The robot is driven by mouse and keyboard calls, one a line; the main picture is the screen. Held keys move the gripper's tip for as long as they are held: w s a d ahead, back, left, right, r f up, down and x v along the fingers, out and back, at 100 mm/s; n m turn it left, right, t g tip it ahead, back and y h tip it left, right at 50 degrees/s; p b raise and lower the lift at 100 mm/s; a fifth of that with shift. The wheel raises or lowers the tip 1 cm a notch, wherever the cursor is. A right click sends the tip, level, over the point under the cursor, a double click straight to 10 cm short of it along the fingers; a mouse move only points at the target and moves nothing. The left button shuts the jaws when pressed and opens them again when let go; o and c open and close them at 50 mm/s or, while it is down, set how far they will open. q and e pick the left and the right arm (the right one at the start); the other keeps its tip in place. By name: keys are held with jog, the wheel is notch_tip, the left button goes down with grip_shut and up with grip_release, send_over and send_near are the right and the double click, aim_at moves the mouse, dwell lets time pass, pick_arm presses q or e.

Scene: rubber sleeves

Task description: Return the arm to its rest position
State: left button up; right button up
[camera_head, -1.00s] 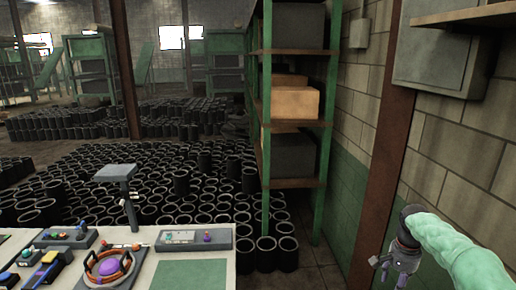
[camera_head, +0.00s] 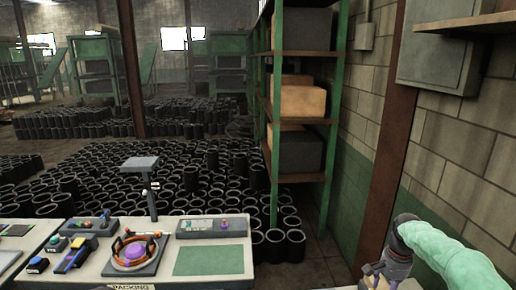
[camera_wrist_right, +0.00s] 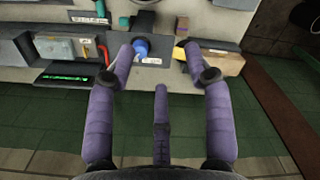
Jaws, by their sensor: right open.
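My right arm, in a pale green sleeve, comes in at the lower right of the head view. Its gripper (camera_head: 378,281) is at the bottom edge, partly cut off, to the right of the packing table. In the right wrist view the purple fingers of my right gripper (camera_wrist_right: 160,62) are spread open, with nothing seen between them. Beyond the fingertips is a pale surface with a blue knob-like part (camera_wrist_right: 140,47) and a tan block (camera_wrist_right: 217,60). My left gripper is not in view.
A pale table (camera_head: 262,272) at the lower left carries control boxes and a round orange and purple device (camera_head: 134,252). A green shelf (camera_head: 276,120) with boxes stands behind. Many black rubber sleeves (camera_head: 110,180) cover the floor. A brick wall and brown post (camera_head: 388,150) are at the right.

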jog(key=s+a+f+n+y, duration=0.1)
jog(key=s+a+f+n, duration=0.1)
jog(key=a+f, duration=0.75)
jog(key=s+a+f+n+y, duration=0.2)
jog(key=a+f, duration=0.4)
jog(key=f, duration=0.7)
jog(key=s+a+f+n, duration=0.1)
jog(key=s+a+f, duration=0.35)
jog(key=s, duration=0.35)
jog(key=s+a+f+n, duration=0.1)
jog(key=s+a+f, duration=0.2)
jog(key=s+a, duration=0.35)
jog(key=s+a+f+n, duration=0.1)
jog(key=s+a+f, duration=0.25)
jog(key=s, duration=0.65)
pick_arm(q)
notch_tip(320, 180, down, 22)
jog(key=b, duration=2.2)
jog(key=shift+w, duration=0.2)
pick_arm(e)
notch_tip(320, 180, down, 22)
jog(key=shift+w+d+f+y, duration=0.2)
jog(key=shift+w+d+y, duration=0.2)
jog(key=shift+w+d, duration=0.05)
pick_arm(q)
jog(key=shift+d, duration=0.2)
pick_arm(e)
jog(key=shift+s+d, duration=0.1)
